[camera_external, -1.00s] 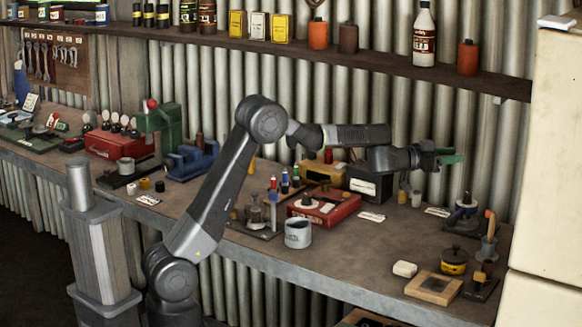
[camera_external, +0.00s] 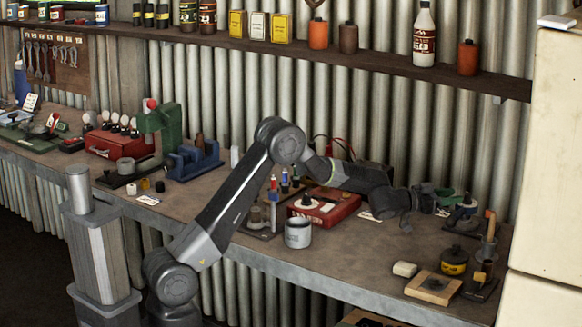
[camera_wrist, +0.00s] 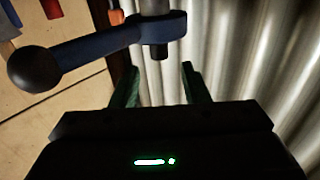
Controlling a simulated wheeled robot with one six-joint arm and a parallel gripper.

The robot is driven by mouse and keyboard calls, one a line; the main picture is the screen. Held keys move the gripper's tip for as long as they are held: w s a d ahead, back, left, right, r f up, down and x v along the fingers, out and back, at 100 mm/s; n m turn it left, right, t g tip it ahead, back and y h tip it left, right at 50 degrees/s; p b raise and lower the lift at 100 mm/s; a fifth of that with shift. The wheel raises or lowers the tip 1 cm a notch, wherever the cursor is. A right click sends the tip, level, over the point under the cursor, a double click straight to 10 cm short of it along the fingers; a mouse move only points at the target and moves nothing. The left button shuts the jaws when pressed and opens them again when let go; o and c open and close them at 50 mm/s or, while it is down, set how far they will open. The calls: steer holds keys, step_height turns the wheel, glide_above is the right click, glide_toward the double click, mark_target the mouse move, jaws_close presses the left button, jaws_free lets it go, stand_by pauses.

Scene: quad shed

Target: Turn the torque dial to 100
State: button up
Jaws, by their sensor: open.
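I cannot tell for sure which part is the torque dial. In the outside view, a small stand with a round dark base (camera_external: 462,217) is at the right of the bench. My gripper (camera_external: 446,195) is close to its top, and touching or apart is unclear. In the wrist view, a blue lever (camera_wrist: 95,48) with a black ball end crosses a grey upright shaft (camera_wrist: 155,8). My gripper (camera_wrist: 158,88) has its two green fingers apart, below the shaft's dark lower end, with nothing seen between them. No dial numbers are readable.
A red box (camera_external: 345,212) with a round face on top stands left of my gripper, with a grey cup (camera_external: 298,233) in front. A yellow pot (camera_external: 455,261), a wooden frame (camera_external: 433,287) and a white block (camera_external: 405,269) lie nearer the front edge. The corrugated wall (camera_external: 400,115) is close behind.

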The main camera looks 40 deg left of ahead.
mark_target(468, 194)
steer(key=shift+p+x, duration=0.75)
steer(key=shift+x, duration=2.45)
steer(key=shift+f, duration=0.15)
jaws_close()
